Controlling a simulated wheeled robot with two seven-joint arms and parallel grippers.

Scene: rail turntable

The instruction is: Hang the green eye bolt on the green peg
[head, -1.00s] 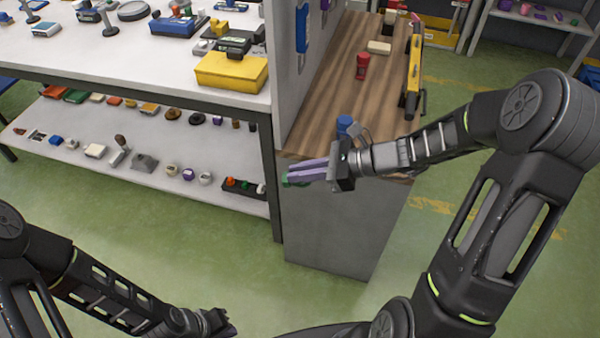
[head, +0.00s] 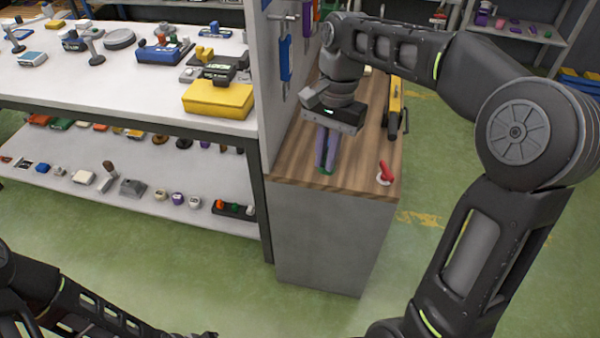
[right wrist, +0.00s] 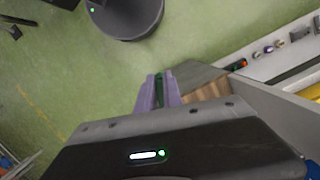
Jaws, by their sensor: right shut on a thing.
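My right gripper (head: 326,150) has purple fingers and points down over the front of the wooden worktop. It is shut on the green eye bolt (head: 326,171), of which only a small green part shows at the fingertips. In the right wrist view the eye bolt (right wrist: 159,90) is a green strip between the fingers. Its ring cannot be made out. I cannot identify the green peg with certainty; a small green piece (head: 236,207) stands in a black strip on the lower shelf. My left gripper (head: 203,334) is barely in view at the bottom edge.
A grey upright panel (head: 265,90) with hanging blue tools (head: 285,60) borders the wooden worktop (head: 290,165) on the left. A red-handled item (head: 386,173) lies at the worktop's front right, with a yellow tool (head: 395,105) behind. A yellow box (head: 218,99) sits on the white table.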

